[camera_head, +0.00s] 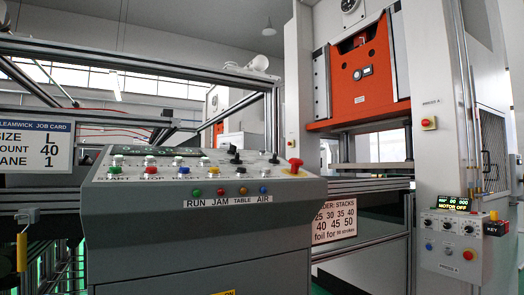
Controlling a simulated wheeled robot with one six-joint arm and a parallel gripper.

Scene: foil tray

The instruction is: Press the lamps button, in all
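A grey sloped control console (205,230) stands in the left centre. Its upper panel carries a row of small buttons: a green one (118,160) over START, a red one (150,160) over STOP, then a blue one (183,162) and a yellow one (204,162). Labels right of STOP are too small to read, so I cannot tell which button is the lamps button. Indicator lamps sit on the front lip over RUN (197,192), JAM (220,191), TABLE (243,190) and AIR (264,189). A red mushroom knob (295,163) is at the panel's right. My gripper is not in view.
A metal frame (150,60) rises behind the console. A job card (35,140) hangs at left, above a yellow handle (22,252). An orange-fronted press (362,75) stands behind right. A second control box (450,240) reading MOTOR OFF is at far right.

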